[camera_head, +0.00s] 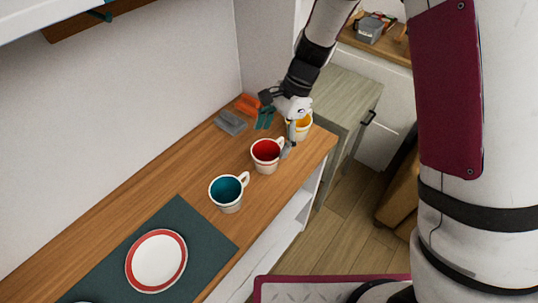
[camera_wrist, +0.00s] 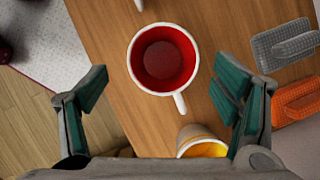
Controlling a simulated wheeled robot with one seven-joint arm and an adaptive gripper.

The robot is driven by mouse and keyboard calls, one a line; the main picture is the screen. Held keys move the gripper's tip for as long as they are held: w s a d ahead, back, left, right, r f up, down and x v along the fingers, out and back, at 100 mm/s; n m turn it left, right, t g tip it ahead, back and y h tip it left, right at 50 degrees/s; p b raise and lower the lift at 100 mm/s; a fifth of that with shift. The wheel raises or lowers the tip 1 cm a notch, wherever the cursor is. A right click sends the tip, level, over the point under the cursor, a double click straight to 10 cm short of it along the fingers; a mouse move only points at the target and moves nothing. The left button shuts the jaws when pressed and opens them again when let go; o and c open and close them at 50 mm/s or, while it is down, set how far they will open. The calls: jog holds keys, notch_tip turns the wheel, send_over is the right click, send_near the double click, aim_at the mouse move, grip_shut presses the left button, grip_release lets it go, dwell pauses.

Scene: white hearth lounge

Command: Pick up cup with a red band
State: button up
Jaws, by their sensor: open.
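A white cup with a red inside (camera_head: 266,155) stands upright on the wooden counter, between a blue-inside cup and a yellow-inside cup. An outer band is not clear to me. In the wrist view the red cup (camera_wrist: 163,60) is seen from above, its handle pointing down the picture. My gripper (camera_head: 278,132) is open and empty, reaching down over the counter by the red and yellow cups. In the wrist view its teal-padded fingers (camera_wrist: 163,92) are spread wide, with the red cup framed between and slightly ahead of them. The yellow cup (camera_wrist: 203,140) shows beside the right finger.
The blue-inside cup (camera_head: 228,193) stands nearer the front. A red-rimmed plate (camera_head: 156,261) lies on a dark green mat (camera_head: 205,228). Grey (camera_head: 230,122) and orange (camera_head: 248,105) objects lie towards the wall. The counter's right edge (camera_head: 312,172) is close to the cups.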

aim_at(264, 159)
jog(key=x, duration=0.3)
jog(key=shift+f, duration=0.2)
jog(key=x, duration=0.5)
jog(key=shift+w+d+f, duration=0.15)
jog(key=shift+w, duration=0.15)
jog(key=c, duration=1.4)
